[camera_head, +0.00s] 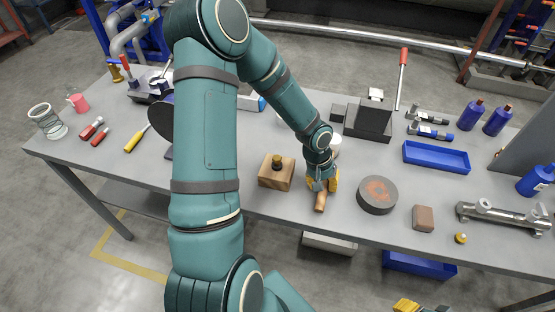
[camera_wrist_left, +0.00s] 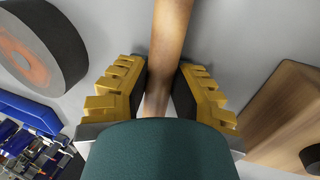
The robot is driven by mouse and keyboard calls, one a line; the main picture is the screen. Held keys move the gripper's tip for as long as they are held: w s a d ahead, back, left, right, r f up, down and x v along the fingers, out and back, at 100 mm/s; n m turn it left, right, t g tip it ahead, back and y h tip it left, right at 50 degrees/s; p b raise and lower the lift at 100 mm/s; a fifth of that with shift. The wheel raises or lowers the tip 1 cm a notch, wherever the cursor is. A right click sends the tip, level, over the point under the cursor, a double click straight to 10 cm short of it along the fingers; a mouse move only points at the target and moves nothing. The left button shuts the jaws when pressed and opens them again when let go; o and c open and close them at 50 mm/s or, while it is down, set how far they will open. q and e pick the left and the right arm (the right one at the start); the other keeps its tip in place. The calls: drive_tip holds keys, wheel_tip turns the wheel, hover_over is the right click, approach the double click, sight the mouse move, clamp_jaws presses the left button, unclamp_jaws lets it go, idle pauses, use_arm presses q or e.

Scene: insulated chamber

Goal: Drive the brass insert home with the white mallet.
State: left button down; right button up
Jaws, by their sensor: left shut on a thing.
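A wooden block (camera_head: 272,180) stands on the table with a dark brass insert (camera_head: 277,162) upright on its top. The block (camera_wrist_left: 280,115) also shows at the right of the left wrist view. My left gripper (camera_head: 322,184) is just right of the block, shut on the mallet's wooden handle (camera_head: 320,203). In the left wrist view, the handle (camera_wrist_left: 170,45) runs between the yellow fingers (camera_wrist_left: 160,92). The white mallet head (camera_head: 335,141) is mostly hidden behind my wrist. Yellow fingers of my right gripper (camera_head: 418,306) show only partly at the bottom edge.
A round grey block (camera_head: 377,193) stands close right of the left gripper. Beyond it are a brown block (camera_head: 423,218), a blue tray (camera_head: 436,157) and a metal cylinder (camera_head: 503,215). My left arm hides part of the table.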

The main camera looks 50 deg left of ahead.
sight(325, 182)
use_arm(q)
wheel_tip(325, 182, up, 6)
drive_tip(key=p, duration=0.4)
drive_tip(key=shift+p, duration=0.4)
